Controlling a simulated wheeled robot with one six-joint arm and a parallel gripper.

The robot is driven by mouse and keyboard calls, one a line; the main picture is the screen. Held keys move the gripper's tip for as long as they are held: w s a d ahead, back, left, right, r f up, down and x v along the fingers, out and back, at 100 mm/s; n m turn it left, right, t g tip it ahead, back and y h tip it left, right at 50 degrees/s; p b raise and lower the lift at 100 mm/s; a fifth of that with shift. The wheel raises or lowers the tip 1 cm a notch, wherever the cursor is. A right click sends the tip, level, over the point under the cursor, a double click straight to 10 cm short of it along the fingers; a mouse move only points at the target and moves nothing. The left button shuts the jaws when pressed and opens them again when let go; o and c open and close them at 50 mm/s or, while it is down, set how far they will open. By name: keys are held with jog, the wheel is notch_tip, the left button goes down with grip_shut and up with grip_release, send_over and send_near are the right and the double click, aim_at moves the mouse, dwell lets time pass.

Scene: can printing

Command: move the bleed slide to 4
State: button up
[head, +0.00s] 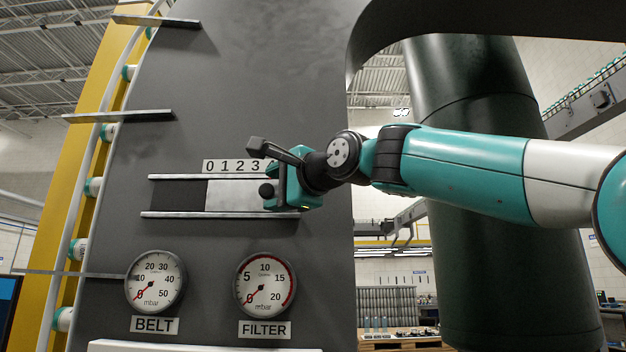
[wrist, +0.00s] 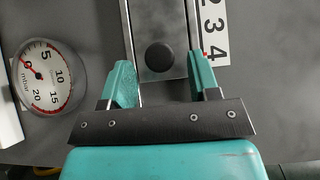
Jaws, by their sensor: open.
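The bleed slide is a bright metal plate (head: 234,196) between two horizontal rails, with a black round knob (head: 267,190) at its right end. In the wrist view the knob (wrist: 160,56) lies between the spread fingers of my gripper (wrist: 160,72), with a gap on both sides. In the head view my gripper (head: 281,187) is at the knob from the right, open and holding nothing. The number scale (head: 232,166) shows 0 to 3; the gripper hides its end. In the wrist view the scale (wrist: 213,30) shows 2, 3, 4. The knob looks near 4; a red mark there is partly hidden.
Below the slide are the BELT gauge (head: 155,281) and the FILTER gauge (head: 265,285), both with labels. A dark slot (head: 180,193) lies left of the plate. A yellow frame with rollers (head: 98,130) stands at the left. A large dark cylinder (head: 480,270) stands right.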

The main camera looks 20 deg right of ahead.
jog(key=b+v, duration=0.4)
jog(key=v, duration=1.1)
jog(key=shift+s+b, duration=0.3)
jog(key=shift+s, duration=0.1)
jog(key=shift+d, duration=0.15)
jog(key=w+a+f+n+g, duration=0.1)
jog(key=a+f+n+g, duration=0.15)
jog(key=f, duration=0.65)
jog(key=a+f+n+g, duration=0.1)
jog(key=f+n+g, duration=0.2)
jog(key=f, duration=0.5)
jog(key=w+a+f+n+g, duration=0.1)
jog(key=f+n+g, duration=0.15)
jog(key=f, duration=0.65)
jog(key=s+f+n+g+h, duration=0.1)
jog(key=s+f+n+g, duration=0.3)
jog(key=s+f, duration=0.5)
jog(key=s+f+n+g+h, duration=0.1)
jog(key=s+f+n+g, duration=0.3)
jog(key=f, duration=1.3)
jog(key=s+a+n, duration=0.1)
jog(key=s+n, duration=0.3)
jog(key=shift+s+n+g+h, duration=0.3)
jog(key=shift+s+h, duration=0.1)
